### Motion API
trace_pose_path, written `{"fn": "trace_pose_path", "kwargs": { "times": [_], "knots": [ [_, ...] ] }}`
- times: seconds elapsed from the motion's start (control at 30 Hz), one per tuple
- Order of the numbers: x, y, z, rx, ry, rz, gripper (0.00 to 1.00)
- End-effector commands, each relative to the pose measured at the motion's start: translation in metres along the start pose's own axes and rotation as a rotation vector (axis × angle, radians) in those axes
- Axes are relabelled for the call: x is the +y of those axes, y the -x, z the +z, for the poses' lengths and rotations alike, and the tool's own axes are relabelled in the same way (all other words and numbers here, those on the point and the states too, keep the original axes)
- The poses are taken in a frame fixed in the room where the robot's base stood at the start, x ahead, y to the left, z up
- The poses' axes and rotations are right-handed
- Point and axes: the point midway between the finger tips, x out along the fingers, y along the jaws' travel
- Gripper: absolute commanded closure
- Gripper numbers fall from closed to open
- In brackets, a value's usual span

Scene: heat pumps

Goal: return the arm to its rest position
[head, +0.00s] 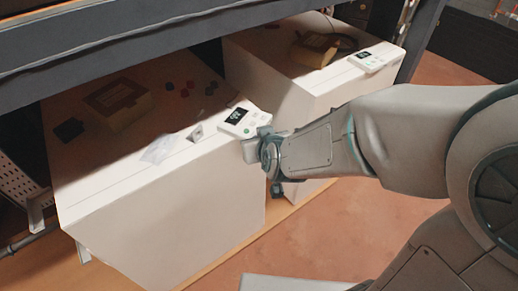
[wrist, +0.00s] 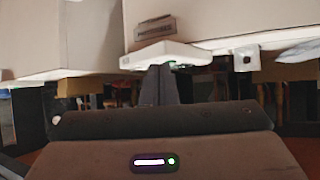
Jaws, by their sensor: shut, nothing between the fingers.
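My arm (head: 400,135) reaches in from the right in the head view. My gripper (head: 252,147) is at the front edge of the left white heat pump (head: 170,215), close beside its white control panel (head: 240,119) with a dark display. In the wrist view my gripper's dark fingers (wrist: 160,72) are together and empty. Their tips overlap the lower edge of the control panel (wrist: 180,55); I cannot tell whether they touch it.
A second white heat pump (head: 300,105) with its own panel (head: 367,61) stands behind to the right. A yellow box (head: 122,103), small dark and red pieces and a clear bag (head: 160,149) lie on the left unit. A dark shelf beam (head: 150,30) crosses above. Open floor (head: 330,225) lies in front.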

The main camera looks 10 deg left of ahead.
Motion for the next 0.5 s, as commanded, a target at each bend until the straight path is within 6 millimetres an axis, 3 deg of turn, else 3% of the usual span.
{"fn": "trace_pose_path", "kwargs": {
  "times": [0.33, 0.5],
  "knots": [
    [-0.001, 0.006, 0.005, -0.001, 0.0, -0.005, 1.0],
    [0.005, 0.015, -0.002, -0.019, -0.011, -0.005, 1.0]
  ]
}}
